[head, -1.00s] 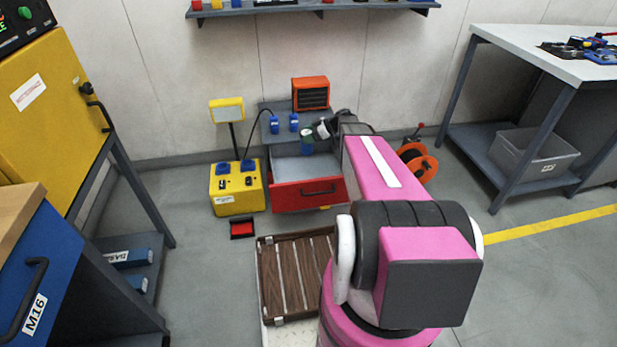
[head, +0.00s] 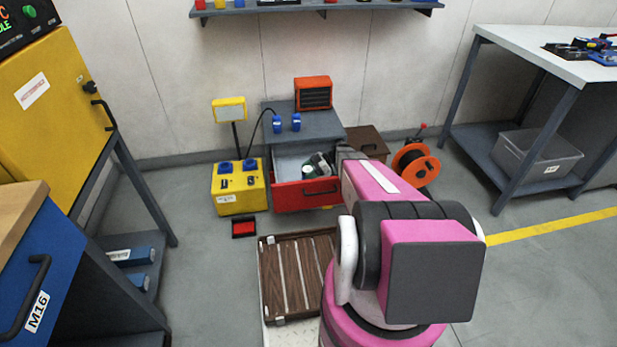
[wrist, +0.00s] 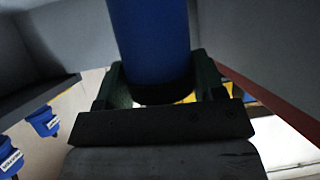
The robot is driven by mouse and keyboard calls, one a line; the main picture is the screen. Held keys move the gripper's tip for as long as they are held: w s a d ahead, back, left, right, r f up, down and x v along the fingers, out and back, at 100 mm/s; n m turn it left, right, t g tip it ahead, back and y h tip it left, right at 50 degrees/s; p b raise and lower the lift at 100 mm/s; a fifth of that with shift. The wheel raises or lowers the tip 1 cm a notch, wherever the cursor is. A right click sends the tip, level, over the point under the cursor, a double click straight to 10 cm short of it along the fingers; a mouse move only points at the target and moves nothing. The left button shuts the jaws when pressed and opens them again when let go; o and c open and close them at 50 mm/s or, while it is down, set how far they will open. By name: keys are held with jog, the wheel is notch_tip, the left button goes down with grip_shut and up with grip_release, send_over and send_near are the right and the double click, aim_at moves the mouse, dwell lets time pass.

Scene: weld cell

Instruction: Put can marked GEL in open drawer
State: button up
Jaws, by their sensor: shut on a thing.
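The red-fronted drawer (head: 290,200) of the grey cabinet stands open, and its grey inside shows. My gripper (head: 319,164) is low inside the drawer's opening, near its right side. It is shut on a blue can (wrist: 152,40), which sits between the two fingers (wrist: 155,88) in the wrist view. Grey and red drawer walls surround the can in the wrist view. Whether the can touches the drawer floor is hidden.
On the cabinet top stand blue canisters (head: 295,122) and an orange heater (head: 313,93). A yellow box with a lamp (head: 238,190) is at left, an orange cable reel (head: 415,165) at right. A brown slatted pallet (head: 290,275) lies in front.

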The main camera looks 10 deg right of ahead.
jog(key=shift+f, duration=1.55)
jog(key=shift+f, duration=0.1)
jog(key=o, duration=1.1)
jog(key=shift+o, duration=0.2)
jog(key=v, duration=0.7)
jog(key=shift+d+r, duration=0.2)
jog(key=shift+d, duration=0.05)
